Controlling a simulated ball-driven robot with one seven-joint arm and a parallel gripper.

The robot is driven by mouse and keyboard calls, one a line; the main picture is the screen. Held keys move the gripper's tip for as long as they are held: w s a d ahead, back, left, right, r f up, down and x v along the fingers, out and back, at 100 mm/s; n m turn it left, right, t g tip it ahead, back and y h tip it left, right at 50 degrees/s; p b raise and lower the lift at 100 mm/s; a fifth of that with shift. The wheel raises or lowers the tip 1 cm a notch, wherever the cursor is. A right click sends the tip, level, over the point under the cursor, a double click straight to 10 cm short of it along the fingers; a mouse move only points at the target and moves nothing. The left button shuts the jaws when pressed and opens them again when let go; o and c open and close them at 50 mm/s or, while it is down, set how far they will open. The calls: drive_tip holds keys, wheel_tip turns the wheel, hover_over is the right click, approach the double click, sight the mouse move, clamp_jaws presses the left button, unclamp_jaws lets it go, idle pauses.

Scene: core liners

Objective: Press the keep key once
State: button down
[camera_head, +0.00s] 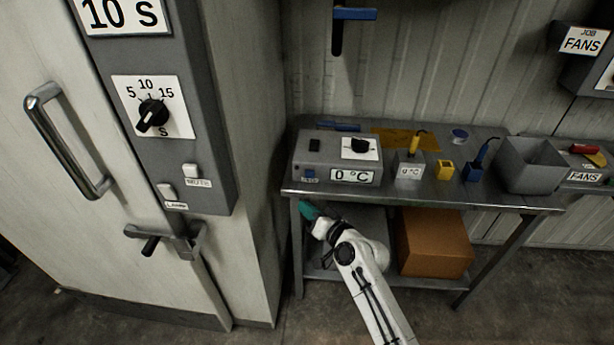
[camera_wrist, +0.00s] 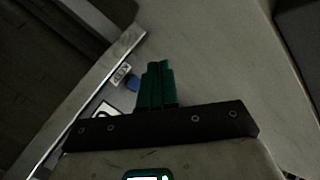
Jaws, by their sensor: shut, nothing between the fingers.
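A grey control box (camera_head: 325,158) stands at the left end of the metal table. Its front has a "0 °C" display (camera_head: 352,177) and a small blue key (camera_head: 309,173) at the lower left, with a label too small to read. My gripper (camera_head: 307,210) is shut and empty, its teal fingers below the table's front edge and below the box. In the wrist view my gripper's fingertips (camera_wrist: 157,70) are right of a blue key (camera_wrist: 132,84) and its small label (camera_wrist: 122,74); they appear apart from it.
The table's front edge (camera_head: 430,199) runs just above my gripper. A tall cabinet (camera_head: 255,150) stands close on the left. A cardboard box (camera_head: 434,243) sits on the lower shelf. A probe holder (camera_head: 409,168), small blocks and a grey bin (camera_head: 530,165) stand farther right.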

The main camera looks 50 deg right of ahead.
sight(310, 174)
drive_tip(key=shift+w+d, duration=0.1)
drive_tip(key=w+d+b, duration=0.1)
drive_tip(key=d, duration=0.1)
drive_tip(key=w+d+b, duration=0.1)
drive_tip(key=w+d, duration=0.1)
drive_tip(key=w+d+b, duration=0.1)
drive_tip(key=d, duration=0.1)
drive_tip(key=shift+w+f+b, duration=0.15)
drive_tip(key=shift+w+b, duration=0.1)
drive_tip(key=shift+b, duration=0.15)
drive_tip(key=shift+w+d, duration=0.3)
drive_tip(key=shift+d, duration=0.1)
drive_tip(key=shift+w+d+b, duration=0.1)
drive_tip(key=shift+b, duration=0.3)
idle(1.2)
drive_tip(key=shift+w+d, duration=0.2)
drive_tip(key=shift+d, duration=0.05)
drive_tip(key=shift+w+d+r+b, duration=0.2)
drive_tip(key=shift+w+d+b, duration=0.1)
drive_tip(key=shift+d+b, duration=0.25)
idle(0.8)
drive_tip(key=shift+a, duration=0.2)
drive_tip(key=shift+s+a+p, duration=0.3)
drive_tip(key=shift+s+a, duration=0.3)
drive_tip(key=shift+a, duration=0.05)
